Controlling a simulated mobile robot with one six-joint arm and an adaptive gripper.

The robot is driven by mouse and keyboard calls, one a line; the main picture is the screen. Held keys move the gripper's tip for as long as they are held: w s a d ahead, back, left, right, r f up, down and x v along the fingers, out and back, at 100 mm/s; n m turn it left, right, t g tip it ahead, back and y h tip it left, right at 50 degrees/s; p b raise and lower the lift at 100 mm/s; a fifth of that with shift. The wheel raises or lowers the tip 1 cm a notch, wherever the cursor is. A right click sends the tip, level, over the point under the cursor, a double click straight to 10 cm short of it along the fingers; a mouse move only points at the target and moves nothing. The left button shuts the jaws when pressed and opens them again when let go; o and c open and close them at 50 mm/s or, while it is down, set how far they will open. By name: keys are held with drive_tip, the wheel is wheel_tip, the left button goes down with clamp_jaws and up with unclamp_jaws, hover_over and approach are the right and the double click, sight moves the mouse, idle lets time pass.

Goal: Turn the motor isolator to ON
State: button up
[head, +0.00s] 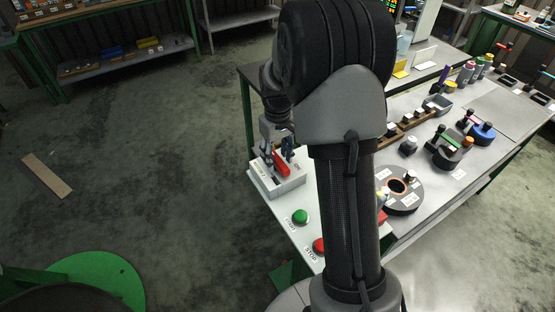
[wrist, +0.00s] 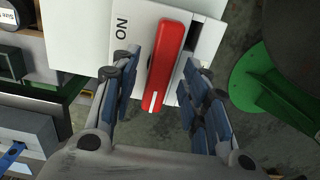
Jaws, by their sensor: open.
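The motor isolator is a pale box (head: 268,186) at the near left corner of the bench, with a red handle (head: 281,165). In the wrist view the isolator's white face (wrist: 143,27) carries the word ON, turned sideways, left of the red handle (wrist: 167,55). The handle's long side runs nearly up and down the picture, slightly tilted, with a white line at its lower end. My gripper (wrist: 161,76) is open, one finger on each side of the handle, with gaps showing. It also shows over the box in the head view (head: 278,143); my arm hides part of the bench.
A green button (head: 300,216) and a red button (head: 319,245) sit on the bench near the box. A dark round part (head: 403,199) and several other parts stand farther right.

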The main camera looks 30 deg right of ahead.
drive_tip(key=shift+f, duration=0.4)
drive_tip(key=shift+c, duration=0.2)
clamp_jaws()
